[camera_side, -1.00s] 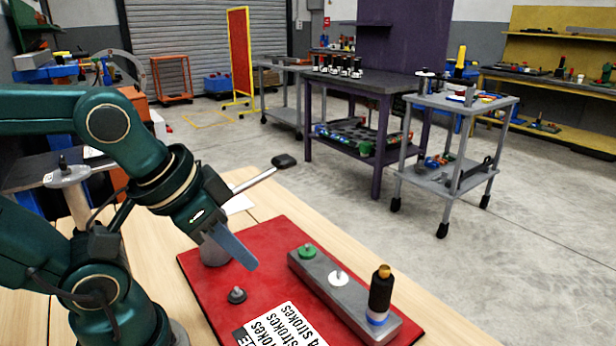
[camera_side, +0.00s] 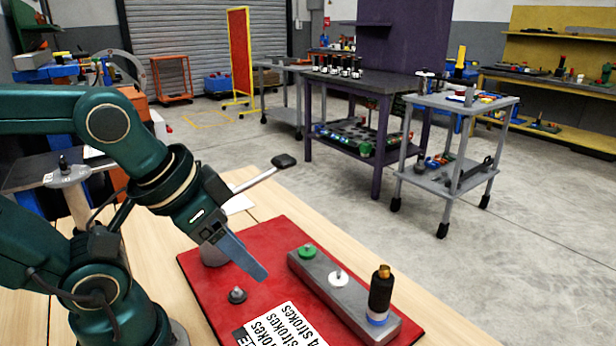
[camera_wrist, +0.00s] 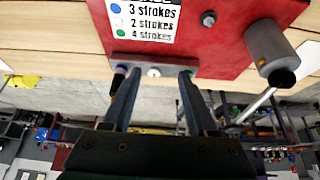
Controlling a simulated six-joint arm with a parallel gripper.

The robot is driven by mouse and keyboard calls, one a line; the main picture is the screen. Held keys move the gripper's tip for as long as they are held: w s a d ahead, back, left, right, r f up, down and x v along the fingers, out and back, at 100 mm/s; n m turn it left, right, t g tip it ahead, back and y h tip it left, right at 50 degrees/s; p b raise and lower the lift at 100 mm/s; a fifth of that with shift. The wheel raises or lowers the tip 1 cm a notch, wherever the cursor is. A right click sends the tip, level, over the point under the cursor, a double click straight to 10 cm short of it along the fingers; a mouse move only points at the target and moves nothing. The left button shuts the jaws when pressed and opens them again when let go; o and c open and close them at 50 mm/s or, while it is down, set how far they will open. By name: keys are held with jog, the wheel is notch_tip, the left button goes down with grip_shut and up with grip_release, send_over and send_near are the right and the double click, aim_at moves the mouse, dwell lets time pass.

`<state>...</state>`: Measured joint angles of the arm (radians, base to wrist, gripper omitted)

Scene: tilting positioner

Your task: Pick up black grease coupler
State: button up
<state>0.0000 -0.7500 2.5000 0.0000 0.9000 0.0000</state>
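The black grease coupler (camera_side: 381,292) is a black cylinder with a brass top. It stands upright on a blue ring at the near right end of a grey bar (camera_side: 325,279) on the red board. In the wrist view, the black coupler (camera_wrist: 117,83) is partly hidden beside the left finger. My gripper (camera_side: 262,276) is above the red board, left of the bar and apart from the coupler. In the wrist view my gripper (camera_wrist: 159,74) has its fingers spread with nothing held between them.
A green fitting (camera_side: 307,251) and a white fitting (camera_side: 338,277) stand on the bar. A dark knob (camera_side: 237,295) and a printed strokes card (camera_side: 283,327) are on the red board (camera_side: 205,290). A grey cylinder (camera_wrist: 272,52) with a handle stands at its edge.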

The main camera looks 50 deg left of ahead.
notch_tip(320, 180, up, 5)
jog(key=w+a+r+t+y, duration=0.2)
jog(key=w+a+t+y, duration=0.15)
jog(key=w+a, duration=0.45)
jog(key=m+t+h, duration=0.1)
jog(key=m+h, duration=0.8)
jog(key=h, duration=0.5)
send_over(390, 275)
jog(key=s+a, duration=0.2)
jog(key=s, duration=0.1)
notch_tip(390, 275, down, 2)
jog(key=f, duration=0.9)
jog(key=shift+w+d+f, duration=0.15)
jog(key=shift+w, duration=0.15)
jog(key=shift+x, duration=2.6)
jog(key=shift+f, duration=0.1)
